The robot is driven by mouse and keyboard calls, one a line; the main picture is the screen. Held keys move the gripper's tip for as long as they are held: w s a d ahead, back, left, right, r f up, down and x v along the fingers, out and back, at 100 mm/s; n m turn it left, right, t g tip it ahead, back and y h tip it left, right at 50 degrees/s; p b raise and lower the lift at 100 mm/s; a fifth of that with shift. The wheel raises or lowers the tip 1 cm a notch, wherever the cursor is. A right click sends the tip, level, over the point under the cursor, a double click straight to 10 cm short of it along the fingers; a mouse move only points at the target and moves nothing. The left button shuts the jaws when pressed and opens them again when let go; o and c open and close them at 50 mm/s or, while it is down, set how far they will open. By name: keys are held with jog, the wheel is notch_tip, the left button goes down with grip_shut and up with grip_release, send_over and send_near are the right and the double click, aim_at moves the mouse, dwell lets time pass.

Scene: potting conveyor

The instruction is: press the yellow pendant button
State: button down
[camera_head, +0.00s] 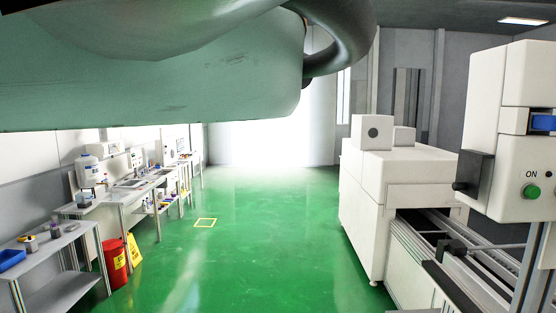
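I cannot make out a yellow pendant button in the head view. A white control housing (500,95) at the right edge bears a green button (531,191) with the word ON above it and a small black knob (548,174) beside that. My gripper is not in view. A large teal and dark grey body, which looks like part of my arm, covers the upper left and hides what lies behind it.
A white machine (395,190) and a conveyor (470,285) stand along the right. Workbenches (85,238), a red bin (116,263) and a yellow floor sign (133,250) line the left. The green floor (235,265) between is clear, with a yellow marked square (205,218).

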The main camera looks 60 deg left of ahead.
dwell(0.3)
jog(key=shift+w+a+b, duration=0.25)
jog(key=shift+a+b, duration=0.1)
jog(key=shift+b, duration=0.1)
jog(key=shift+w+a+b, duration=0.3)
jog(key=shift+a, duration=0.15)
dwell(0.6)
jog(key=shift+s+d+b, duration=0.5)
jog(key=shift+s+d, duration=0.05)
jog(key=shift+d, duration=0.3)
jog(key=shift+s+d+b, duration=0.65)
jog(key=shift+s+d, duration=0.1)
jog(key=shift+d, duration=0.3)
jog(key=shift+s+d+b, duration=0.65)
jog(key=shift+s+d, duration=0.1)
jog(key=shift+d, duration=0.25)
